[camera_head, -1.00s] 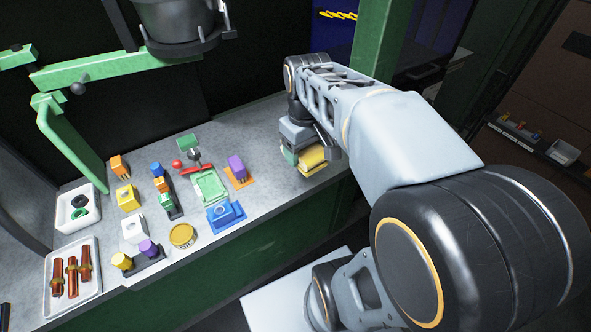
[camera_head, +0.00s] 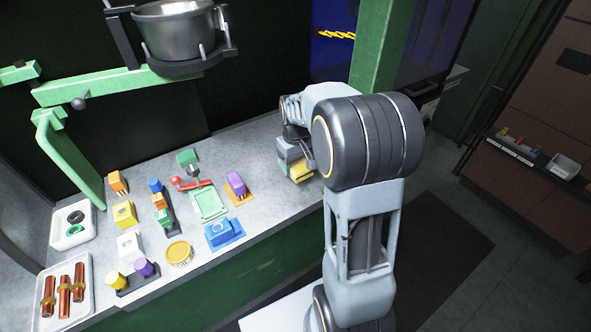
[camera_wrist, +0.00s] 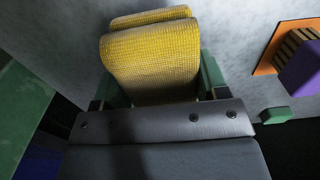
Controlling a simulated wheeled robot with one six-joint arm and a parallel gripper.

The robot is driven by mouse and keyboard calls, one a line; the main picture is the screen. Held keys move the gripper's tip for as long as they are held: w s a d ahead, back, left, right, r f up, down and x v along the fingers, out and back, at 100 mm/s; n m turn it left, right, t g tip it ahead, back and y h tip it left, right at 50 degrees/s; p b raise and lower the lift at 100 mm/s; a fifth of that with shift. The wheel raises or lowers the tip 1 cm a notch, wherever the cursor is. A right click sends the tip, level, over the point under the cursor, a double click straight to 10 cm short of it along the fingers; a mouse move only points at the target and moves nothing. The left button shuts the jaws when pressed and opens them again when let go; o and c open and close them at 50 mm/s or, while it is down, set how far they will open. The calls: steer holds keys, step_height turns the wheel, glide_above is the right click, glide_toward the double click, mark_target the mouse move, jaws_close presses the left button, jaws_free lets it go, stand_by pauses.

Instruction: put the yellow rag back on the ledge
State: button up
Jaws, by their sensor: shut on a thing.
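The yellow rag (camera_wrist: 152,58) is folded and sits between the green fingers of my gripper (camera_wrist: 155,88) in the wrist view. In the head view my gripper (camera_head: 291,165) is at the right end of the grey counter, shut on the rag (camera_head: 301,172), and my arm partly hides it. The grey surface shows behind the rag in the wrist view; I cannot tell whether the rag touches it. A narrow dark ledge (camera_head: 512,150) runs along the brown wall at the far right; I cannot tell whether it is the task's ledge.
The purple block on an orange base (camera_head: 236,187) is the nearest item left of my gripper. Several coloured blocks, a blue fixture (camera_head: 223,232) and white trays (camera_head: 71,290) fill the counter's left part. A green post (camera_head: 375,50) rises behind my arm. A pot (camera_head: 182,28) hangs upper left.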

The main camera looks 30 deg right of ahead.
steer(key=shift+w+d+f, duration=0.1)
steer(key=shift+w+f, duration=0.15)
steer(key=shift+f, duration=1.6)
steer(key=shift+f, duration=0.1)
steer(key=o, duration=1)
steer(key=shift+b, duration=0.3)
steer(key=shift+o, duration=0.2)
